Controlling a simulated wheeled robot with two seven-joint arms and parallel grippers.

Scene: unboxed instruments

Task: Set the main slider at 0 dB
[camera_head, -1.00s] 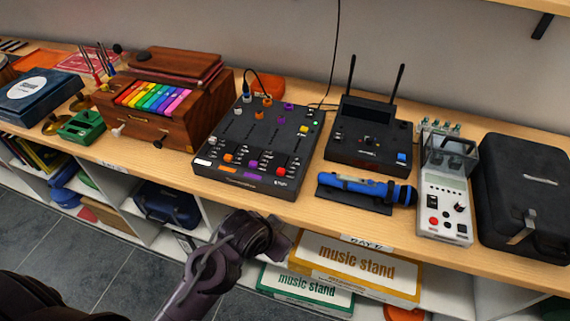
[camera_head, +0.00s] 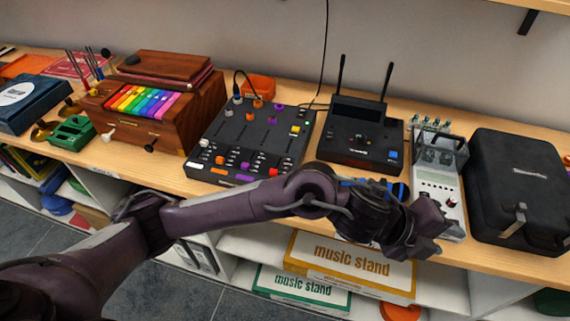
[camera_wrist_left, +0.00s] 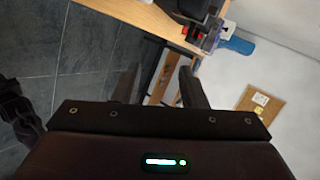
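The black mixer (camera_head: 262,138) sits on the wooden shelf top, left of centre in the head view. It has coloured knobs and caps, among them a red cap (camera_head: 273,172) near its front right. The main slider's label and the 0 dB mark are too small to read. My left forearm crosses just in front of the mixer and hides part of its front edge. My left gripper (camera_head: 432,236) is to the right of the mixer, at the shelf's front edge. In the left wrist view its fingers (camera_wrist_left: 160,84) are apart with nothing between them. My right gripper is not in view.
A black receiver (camera_head: 362,137) with two antennas stands right of the mixer. A blue microphone (camera_head: 399,189) is mostly behind my left arm. A grey-white device (camera_head: 437,180) and black case (camera_head: 517,190) stand further right. A wooden box with coloured keys (camera_head: 150,101) stands left.

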